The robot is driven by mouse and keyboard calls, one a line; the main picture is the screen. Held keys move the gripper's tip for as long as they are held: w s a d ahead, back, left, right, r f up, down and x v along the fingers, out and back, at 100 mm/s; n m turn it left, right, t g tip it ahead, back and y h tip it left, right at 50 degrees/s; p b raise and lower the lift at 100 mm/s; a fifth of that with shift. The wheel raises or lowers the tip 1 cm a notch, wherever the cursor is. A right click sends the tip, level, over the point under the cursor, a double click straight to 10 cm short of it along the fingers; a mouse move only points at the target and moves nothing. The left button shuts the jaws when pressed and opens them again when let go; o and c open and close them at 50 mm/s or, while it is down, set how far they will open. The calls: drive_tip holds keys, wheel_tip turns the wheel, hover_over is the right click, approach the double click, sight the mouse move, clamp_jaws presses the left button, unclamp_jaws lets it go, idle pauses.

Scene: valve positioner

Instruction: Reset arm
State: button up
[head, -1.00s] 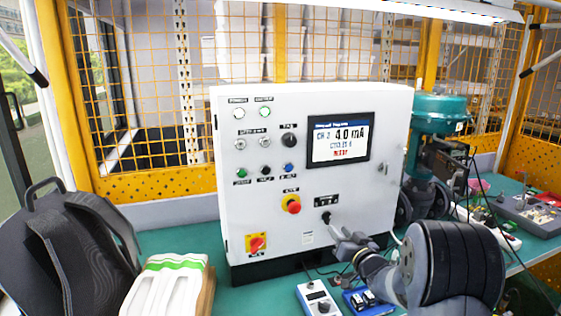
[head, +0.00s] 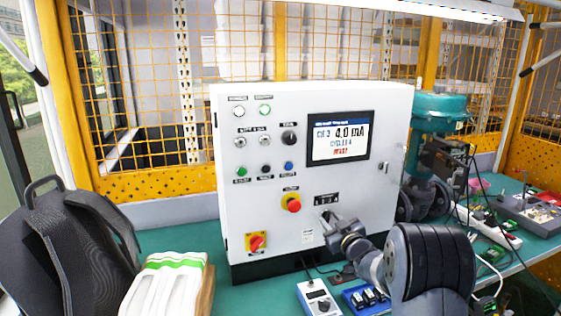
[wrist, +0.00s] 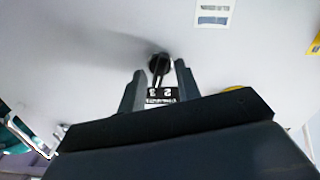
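The white control cabinet (head: 230,190) stands upright on the green bench. A small black selector knob (wrist: 159,64) sits low on its front, beside a label with position numbers (wrist: 160,94). My gripper (head: 328,219) is at this knob in the head view and hides much of it. In the wrist view my gripper (wrist: 158,72) has its two fingers apart, with the knob between or just beyond their tips and gaps on both sides. Contact with the panel cannot be told. The cabinet screen (head: 339,137) reads 4.0 mA, with a red line of text below.
A red and yellow knob (head: 291,203) and a red switch on a yellow plate (head: 256,243) are on the panel. A teal valve actuator (head: 440,115) stands right.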

drive_tip(key=n, duration=0.5)
drive_tip(key=b+v, duration=0.2)
drive_tip(key=v, duration=0.7)
drive_tip(key=shift+s+n, duration=0.2)
drive_tip(key=shift+n, duration=0.1)
drive_tip(key=shift+r, duration=0.1)
